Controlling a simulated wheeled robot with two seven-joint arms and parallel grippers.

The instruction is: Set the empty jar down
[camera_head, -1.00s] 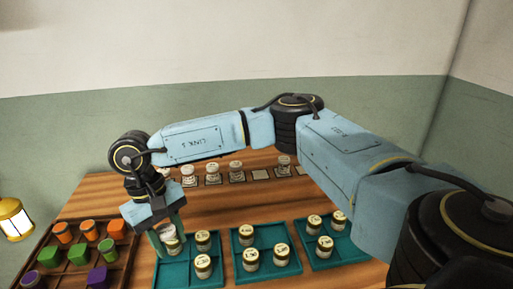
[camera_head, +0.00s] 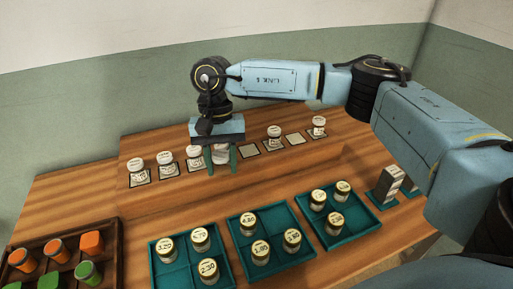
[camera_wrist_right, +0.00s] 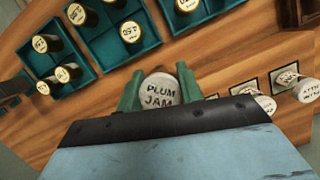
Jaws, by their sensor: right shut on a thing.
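My right gripper (camera_head: 222,165) is shut on a white-lidded jar (camera_head: 221,154) over the raised back shelf. The jar's lid reads "PLUM JAM" in the right wrist view (camera_wrist_right: 160,91), with green fingers on both sides. The jar is upright, in line with the row of jars on dark-edged mats. The fingers hide its base, so I cannot tell whether it touches the shelf. A lidded jar (camera_head: 194,157) stands just left of it. A bare mat (camera_head: 249,151) lies just right. My left gripper is not in view.
More jars stand on the shelf, including one at the left (camera_head: 138,166) and one at the right (camera_head: 319,126). Another bare mat (camera_head: 295,139) lies between jars. Teal trays (camera_head: 157,277) with gold-lidded jars stand in front. A dark crate (camera_head: 117,250) is at front left.

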